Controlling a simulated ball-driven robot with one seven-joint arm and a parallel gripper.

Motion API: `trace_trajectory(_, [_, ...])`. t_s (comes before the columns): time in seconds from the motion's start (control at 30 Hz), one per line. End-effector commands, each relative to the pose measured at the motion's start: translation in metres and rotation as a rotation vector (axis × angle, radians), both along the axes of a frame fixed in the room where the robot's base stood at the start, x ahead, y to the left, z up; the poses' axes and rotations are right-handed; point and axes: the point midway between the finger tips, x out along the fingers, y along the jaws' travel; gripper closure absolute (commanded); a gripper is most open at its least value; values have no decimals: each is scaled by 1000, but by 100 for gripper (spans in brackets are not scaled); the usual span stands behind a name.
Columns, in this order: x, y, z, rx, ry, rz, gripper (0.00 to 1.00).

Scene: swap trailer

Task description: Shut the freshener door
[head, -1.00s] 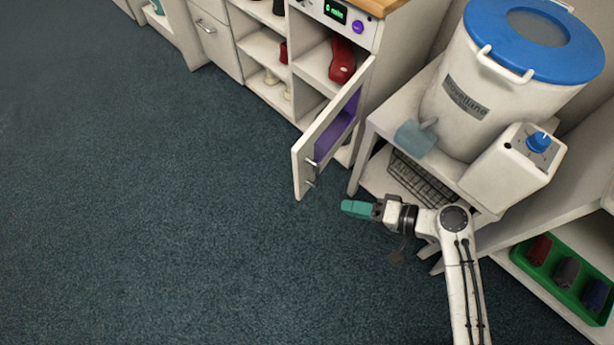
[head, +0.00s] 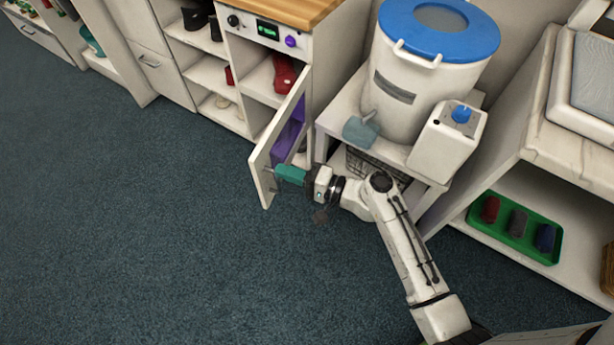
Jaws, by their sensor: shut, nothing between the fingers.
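The freshener is a white cabinet with a control panel (head: 268,31) bearing a green display and a purple knob. Its white door (head: 271,158) stands open, swung out into the room, with a purple inner side. A red shoe (head: 284,73) sits on the freshener's upper shelf. My gripper (head: 279,173), with teal fingers, is shut and empty. Its tips are at the door's inner side near the free edge; I cannot tell whether they touch it. The door handle lies mostly hidden at the free edge.
A white bin with a blue lid (head: 438,29) stands on a low shelf unit right of the door, with a blue scoop (head: 360,130) by it. A green tray (head: 515,227) with several rolled items lies on a shelf at right. The carpet (head: 130,230) in front is clear.

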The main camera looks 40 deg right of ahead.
Motion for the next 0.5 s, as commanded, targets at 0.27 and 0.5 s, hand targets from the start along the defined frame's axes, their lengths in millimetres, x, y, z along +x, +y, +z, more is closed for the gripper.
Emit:
trace_trajectory(0.27, [33,19,0,0,1,1,100])
trace_trajectory(0.5, [40,22,0,0,1,0,100])
